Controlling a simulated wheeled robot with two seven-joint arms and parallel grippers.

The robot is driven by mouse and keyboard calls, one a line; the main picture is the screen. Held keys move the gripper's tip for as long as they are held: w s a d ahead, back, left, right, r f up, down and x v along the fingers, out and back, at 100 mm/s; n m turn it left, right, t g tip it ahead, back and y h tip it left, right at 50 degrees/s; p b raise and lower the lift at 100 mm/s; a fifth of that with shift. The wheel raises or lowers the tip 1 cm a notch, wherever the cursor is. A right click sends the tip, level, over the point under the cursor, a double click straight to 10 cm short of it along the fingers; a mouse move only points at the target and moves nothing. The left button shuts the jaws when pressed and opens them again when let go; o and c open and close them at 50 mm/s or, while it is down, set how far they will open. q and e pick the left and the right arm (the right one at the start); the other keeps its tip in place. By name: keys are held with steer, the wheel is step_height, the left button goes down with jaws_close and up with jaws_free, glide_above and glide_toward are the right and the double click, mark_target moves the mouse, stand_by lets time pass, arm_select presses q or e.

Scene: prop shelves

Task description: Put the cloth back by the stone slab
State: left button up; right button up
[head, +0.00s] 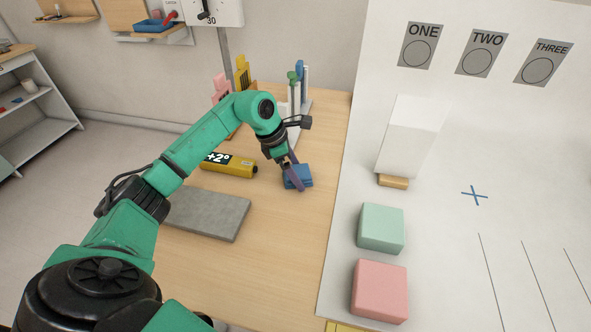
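The cloth (303,171) is a small blue folded stack on the wooden table, right of the yellow level. My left gripper (296,178) points down at the cloth, its purple fingers overlapping it in the picture. I cannot tell whether the fingers are closed on the cloth or only around it. The stone slab (208,213) is a flat grey plate lying on the table, left of the cloth and nearer to me, partly hidden by my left arm. My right gripper is not in view.
A yellow level (232,167) marked "+2°" lies between slab and cloth. Pink, yellow, green and blue upright props stand at the back. On the white board at right are a green block (381,229), a pink block (380,291) and a white wedge (412,136). Table right of the slab is clear.

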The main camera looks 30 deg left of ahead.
arm_select(q)
steer(key=shift+r, duration=0.35)
steer(key=v, duration=1.1)
steer(key=shift+s+r, duration=0.2)
steer(key=shift+r, duration=0.1)
